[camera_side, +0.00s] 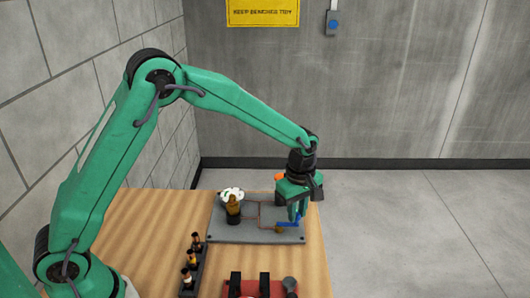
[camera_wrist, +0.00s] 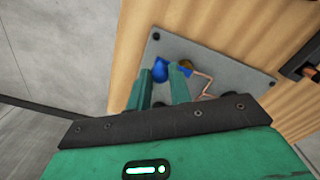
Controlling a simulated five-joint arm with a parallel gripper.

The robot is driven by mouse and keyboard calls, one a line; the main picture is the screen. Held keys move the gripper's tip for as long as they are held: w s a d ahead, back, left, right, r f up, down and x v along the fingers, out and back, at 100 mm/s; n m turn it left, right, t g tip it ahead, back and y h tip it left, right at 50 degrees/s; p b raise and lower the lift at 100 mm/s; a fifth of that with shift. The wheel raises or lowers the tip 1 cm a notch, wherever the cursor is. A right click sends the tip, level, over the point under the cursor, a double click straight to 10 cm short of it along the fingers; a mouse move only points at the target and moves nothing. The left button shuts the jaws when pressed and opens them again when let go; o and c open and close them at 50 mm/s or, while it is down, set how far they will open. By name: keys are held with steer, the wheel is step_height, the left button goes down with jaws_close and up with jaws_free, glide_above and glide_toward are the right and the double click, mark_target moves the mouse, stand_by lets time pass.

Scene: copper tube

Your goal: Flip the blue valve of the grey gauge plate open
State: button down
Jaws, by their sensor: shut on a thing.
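The grey gauge plate (camera_side: 265,237) lies flat on the wooden bench, with thin copper tubing on it and a brass fitting with a white top (camera_side: 233,207) on its left part. The blue valve (camera_side: 288,223) is at the plate's right part, by a small brass piece. My gripper (camera_side: 297,217) points down over it, shut on the blue valve. In the wrist view my gripper's fingers (camera_wrist: 160,88) stand on either side of the blue valve (camera_wrist: 160,69), near a corner of the grey plate (camera_wrist: 215,60). The fingers hide part of the valve, and its exact angle is unclear.
A dark rack (camera_side: 194,265) with several small bottles stands left of the plate's front. A red item with dark blocks (camera_side: 262,288) is at the bottom edge of the side view. The bench (camera_side: 150,225) is bare left of the plate; its right edge is close to the plate.

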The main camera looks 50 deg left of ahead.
steer(key=shift+w+a+n, duration=0.1)
steer(key=shift+a+n, duration=0.05)
steer(key=shift+n, duration=0.25)
steer(key=c, duration=1.3)
jaws_free()
steer(key=shift+o, duration=0.2)
step_height(320, 180, up, 7)
steer(key=shift+r, duration=0.4)
steer(key=shift+r, duration=0.1)
